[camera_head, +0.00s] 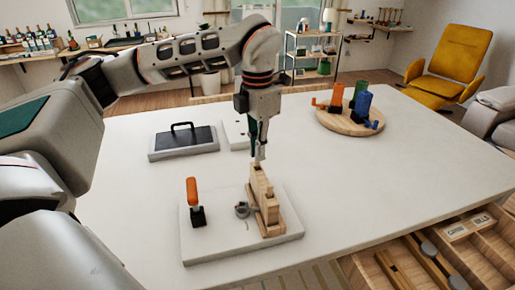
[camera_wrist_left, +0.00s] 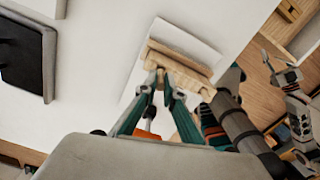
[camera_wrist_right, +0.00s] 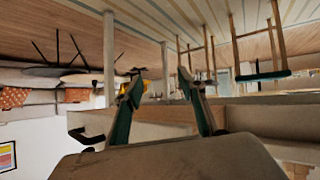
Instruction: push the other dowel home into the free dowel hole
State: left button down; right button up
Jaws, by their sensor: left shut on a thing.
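The wooden block (camera_head: 264,204) with the dowel holes stands upright on a white board (camera_head: 220,240); its holes cannot be made out. My left gripper (camera_head: 259,157) points down just above the block's far end. In the left wrist view its fingertips (camera_wrist_left: 160,88) are closed on a small pale dowel (camera_wrist_left: 160,76), against the block (camera_wrist_left: 183,62). Whether the dowel's lower end is in a hole is hidden. I cannot pick out another dowel. My right gripper (camera_wrist_right: 158,88) has its fingers apart with nothing between them; it is not seen in the head view.
An orange-handled toggle clamp (camera_head: 194,202) and a grey metal part (camera_head: 242,210) sit on the board beside the block. An open drawer (camera_head: 440,255) is front right.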

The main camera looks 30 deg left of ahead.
aim_at(257, 165)
dwell(0.3)
pick_arm(q)
jog(key=shift+p, duration=0.35)
jog(key=shift+p, duration=0.65)
dwell(1.1)
jog(key=shift+f+b, duration=0.65)
jog(key=shift+f, duration=0.95)
jog(key=c, duration=2.1)
grip_release()
jog(key=shift+r, duration=0.1)
notch_tip(257, 165, up, 12)
